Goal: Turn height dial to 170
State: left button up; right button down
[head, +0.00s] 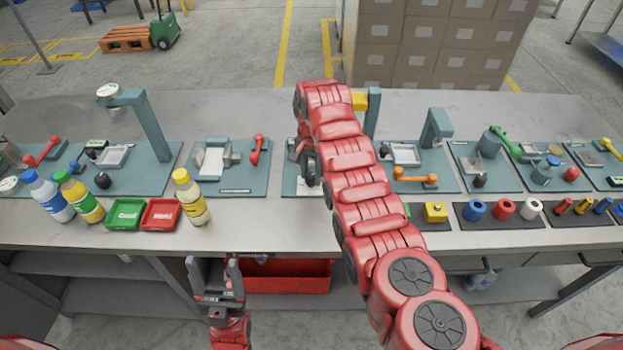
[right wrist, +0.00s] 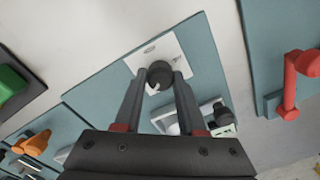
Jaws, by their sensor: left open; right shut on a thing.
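The height dial (right wrist: 159,72) is a dark round knob with a pale mark, on a white plate (right wrist: 170,48) fixed to a teal base panel (right wrist: 208,55). In the right wrist view my right gripper (right wrist: 160,78) has its two fingers on either side of the knob, closed on it. The numbers on the plate are too small to read. In the head view my red right arm hides most of this station and the dial. My left gripper (head: 215,278) is open and empty, in front of the table's front edge, well away from the dial.
Other teal stations line the grey table (head: 270,220) on both sides. Bottles, a green tray (head: 125,214) and a red tray (head: 160,215) stand at the left front. Coloured parts sit at the right front. A red bin (head: 290,277) is on the shelf below.

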jog(key=n+b, duration=0.1)
jog(key=n, duration=0.1)
jog(key=n+b, duration=0.2)
jog(key=shift+f+n, duration=0.2)
jog(key=shift+n, duration=0.1)
jog(key=n+b, duration=0.1)
jog(key=n, duration=0.1)
jog(key=shift+w+r+n, duration=0.1)
jog(key=shift+n, duration=0.2)
jog(key=shift+a+r+n+b, duration=0.1)
jog(key=shift+n+b, duration=0.25)
jog(key=shift+n, duration=1.95)
jog(key=c, duration=0.5)
grip_release()
jog(key=shift+r, duration=0.1)
